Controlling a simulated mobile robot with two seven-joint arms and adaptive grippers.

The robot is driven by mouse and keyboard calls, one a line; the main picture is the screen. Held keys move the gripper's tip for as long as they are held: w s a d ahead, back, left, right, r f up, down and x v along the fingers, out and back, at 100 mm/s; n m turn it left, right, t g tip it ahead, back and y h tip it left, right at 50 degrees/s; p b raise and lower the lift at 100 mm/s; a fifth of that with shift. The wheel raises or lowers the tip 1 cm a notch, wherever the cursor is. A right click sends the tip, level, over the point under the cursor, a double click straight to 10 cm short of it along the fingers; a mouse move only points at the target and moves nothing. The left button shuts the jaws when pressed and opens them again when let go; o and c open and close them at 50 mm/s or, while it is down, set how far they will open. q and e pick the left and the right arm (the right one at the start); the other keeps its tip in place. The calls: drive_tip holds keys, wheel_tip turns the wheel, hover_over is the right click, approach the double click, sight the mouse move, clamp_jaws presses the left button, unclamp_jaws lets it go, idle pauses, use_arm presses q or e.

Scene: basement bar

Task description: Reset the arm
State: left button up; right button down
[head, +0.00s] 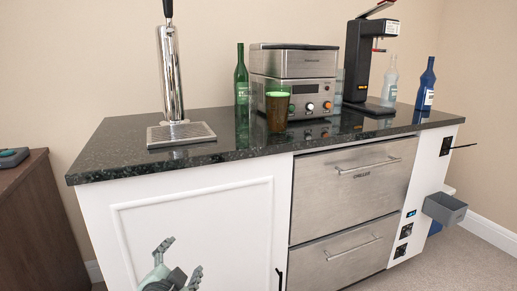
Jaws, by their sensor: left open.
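My left gripper (180,263) shows at the bottom of the head view, left of the middle. Its two grey fingers are spread apart and point up, with nothing between them. It is in front of the white cabinet door (205,235), below the countertop; I cannot tell how far it is from the door. My right gripper is not in the view.
The dark countertop (225,140) holds a tap (171,80), a green bottle (241,75), a steel machine (292,68), a glass with green contents (277,110), a black press (357,60) and a blue bottle (426,85). Steel drawers (350,190) are shut. A grey bin (444,209) juts out right.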

use_arm(q)
drive_tip(key=s+a+f+n+g, duration=0.2)
drive_tip(key=s+f+g, duration=0.1)
drive_tip(key=s+f, duration=0.5)
drive_tip(key=s+a+f+n+g+y, duration=0.1)
drive_tip(key=s+a+f+n+g, duration=0.2)
drive_tip(key=s+f, duration=0.5)
drive_tip(key=s+a+f+n+g, duration=0.3)
drive_tip(key=s+f+g, duration=0.2)
drive_tip(key=s+f, duration=0.3)
drive_tip(key=s, duration=0.4)
drive_tip(key=shift+s+a+f+p, duration=0.15)
drive_tip(key=shift+s+f+p, duration=0.05)
drive_tip(key=shift+p, duration=0.15)
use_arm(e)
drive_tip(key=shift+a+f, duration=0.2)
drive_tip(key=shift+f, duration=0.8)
